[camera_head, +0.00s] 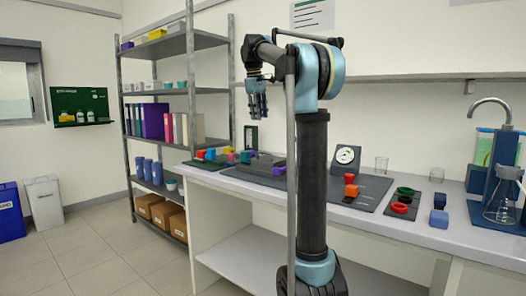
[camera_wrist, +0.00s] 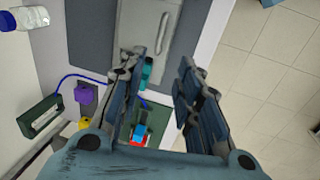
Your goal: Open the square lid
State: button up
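I cannot tell for certain which thing is the square lid. A light grey plate with a raised bar-like handle (camera_wrist: 168,22) lies on a dark mat at the top of the wrist view, beyond my fingertips. A low grey block (camera_head: 262,164) on the bench, left of my arm, may be the same thing. My gripper (camera_head: 258,106) is raised above the bench, fingers down. In the wrist view my gripper (camera_wrist: 158,72) has its fingers well apart, with nothing between them. It is apart from the grey plate.
A red-and-blue object (camera_wrist: 139,134) lies on a green mat below the fingers. A purple piece (camera_wrist: 85,95) with a blue cord is at left. A gauge (camera_head: 345,156), red and green rings (camera_head: 401,207), and a tap (camera_head: 490,103) are right. Shelving (camera_head: 188,85) stands left.

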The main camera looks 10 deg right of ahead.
aim_at(263, 152)
jog(key=f, duration=0.5)
jog(key=w+d+f, duration=0.1)
jog(key=f, duration=0.4)
jog(key=w+d+f, duration=0.1)
jog(key=f, duration=0.5)
jog(key=shift+w+d+f, duration=0.1)
grip_shut()
